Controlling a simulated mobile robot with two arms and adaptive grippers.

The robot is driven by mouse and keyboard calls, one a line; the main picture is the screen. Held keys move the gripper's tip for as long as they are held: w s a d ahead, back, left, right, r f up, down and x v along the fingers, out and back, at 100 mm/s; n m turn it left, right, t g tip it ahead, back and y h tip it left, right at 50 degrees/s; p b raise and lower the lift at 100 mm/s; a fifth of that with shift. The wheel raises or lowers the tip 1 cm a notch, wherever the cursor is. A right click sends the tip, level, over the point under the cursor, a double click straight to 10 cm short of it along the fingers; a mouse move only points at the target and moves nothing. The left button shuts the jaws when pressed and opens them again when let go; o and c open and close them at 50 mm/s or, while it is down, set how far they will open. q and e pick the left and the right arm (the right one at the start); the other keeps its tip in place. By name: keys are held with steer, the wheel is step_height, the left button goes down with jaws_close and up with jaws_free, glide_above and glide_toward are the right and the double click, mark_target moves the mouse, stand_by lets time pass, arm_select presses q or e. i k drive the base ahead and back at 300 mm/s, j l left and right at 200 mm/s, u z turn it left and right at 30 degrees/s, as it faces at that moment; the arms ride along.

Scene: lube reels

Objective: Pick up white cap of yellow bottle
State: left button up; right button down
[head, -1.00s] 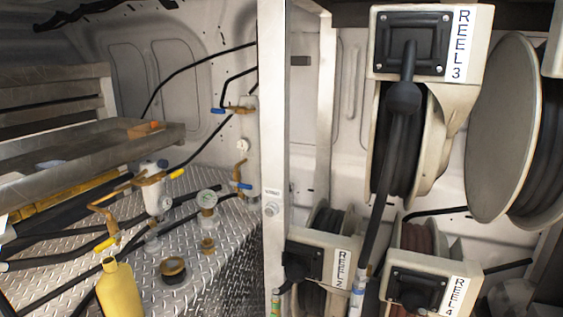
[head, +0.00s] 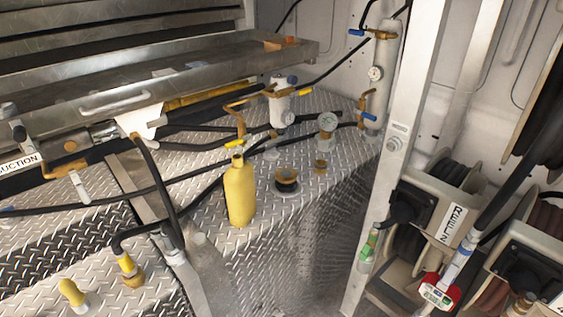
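A yellow bottle (head: 240,195) stands upright on the diamond-plate metal surface, near its front edge in the middle of the head view. Its narrow neck (head: 237,160) points up and looks yellowish. I cannot make out a white cap on it. A small yellow piece with a whitish base (head: 74,294) stands at the lower left; I cannot tell what it is. Neither of my grippers is in view.
A brass-coloured fitting (head: 287,181) and a gauge (head: 327,123) stand right of the bottle. Black hoses (head: 150,190) cross the plate to its left. A metal shelf (head: 190,80) overhangs behind. A white post (head: 400,130) and hose reels (head: 435,215) stand right.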

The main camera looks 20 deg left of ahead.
mark_target(199, 238)
steer(key=u, duration=1.45)
